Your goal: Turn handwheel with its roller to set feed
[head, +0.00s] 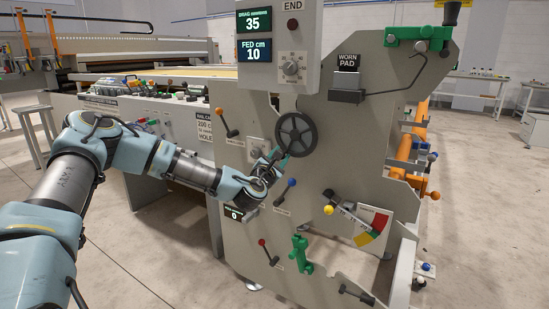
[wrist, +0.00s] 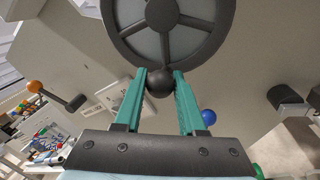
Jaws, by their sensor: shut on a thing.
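The handwheel (head: 296,134) is a dark spoked wheel on the grey machine panel. In the wrist view its lower rim and spokes (wrist: 168,18) fill the top. A round dark knob (wrist: 161,82) sits at the wheel's lower edge. My gripper (wrist: 161,84) is shut on this knob, with one teal finger on each side. In the head view my gripper (head: 279,156) reaches the wheel's lower left from below. A display reads FED cm 10 (head: 255,51), under another reading DRAG 35.
A lever with an orange knob (head: 219,111) stands left of the wheel. A blue-knobbed lever (head: 291,183) is just below my gripper, and a red-knobbed one (head: 262,242) is lower. A yellow-knobbed lever with a coloured scale (head: 374,224) is at lower right.

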